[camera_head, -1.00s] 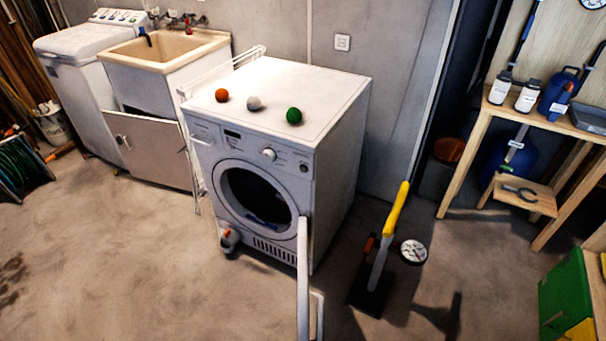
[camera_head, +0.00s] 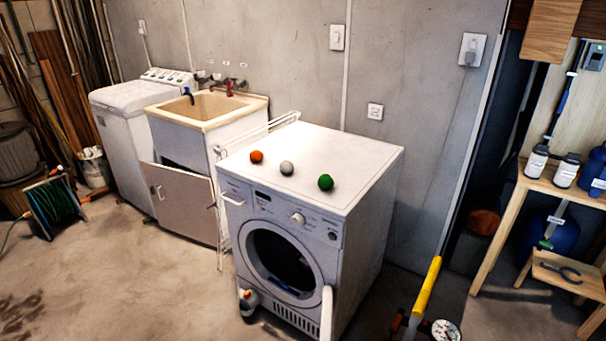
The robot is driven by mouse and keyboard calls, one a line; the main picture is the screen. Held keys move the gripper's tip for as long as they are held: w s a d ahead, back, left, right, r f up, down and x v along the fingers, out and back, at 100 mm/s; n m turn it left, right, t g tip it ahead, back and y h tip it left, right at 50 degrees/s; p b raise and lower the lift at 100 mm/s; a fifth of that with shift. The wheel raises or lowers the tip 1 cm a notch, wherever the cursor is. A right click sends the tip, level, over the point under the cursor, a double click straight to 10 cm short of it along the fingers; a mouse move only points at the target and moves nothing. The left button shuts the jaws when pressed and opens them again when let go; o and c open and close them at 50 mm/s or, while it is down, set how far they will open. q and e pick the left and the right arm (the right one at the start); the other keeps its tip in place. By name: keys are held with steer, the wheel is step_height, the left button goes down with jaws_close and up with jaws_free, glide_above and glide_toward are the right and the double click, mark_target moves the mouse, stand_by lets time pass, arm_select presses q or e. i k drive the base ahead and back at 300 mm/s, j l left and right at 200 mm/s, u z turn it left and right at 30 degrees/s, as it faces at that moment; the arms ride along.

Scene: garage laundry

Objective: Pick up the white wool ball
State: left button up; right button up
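The white wool ball (camera_head: 287,168) sits on top of the white front-loading machine (camera_head: 364,157), near its front edge. It lies between an orange ball (camera_head: 257,157) on its left and a green ball (camera_head: 326,182) on its right, with gaps between them. Neither of my grippers shows in the head view.
A drying rack (camera_head: 262,133) stands against the machine's left side. Left of it are a utility sink (camera_head: 205,107) and a top-loading washer (camera_head: 132,101). A yellow-handled pump (camera_head: 425,287) stands at the right. A wooden workbench (camera_head: 500,218) is farther right. Floor in front is open.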

mark_target(286, 167)
steer(key=i+j+z, duration=0.15)
steer(key=z, duration=0.3)
steer(key=i+j+z, duration=0.1)
steer(key=j+z, duration=0.35)
steer(key=l, duration=0.1)
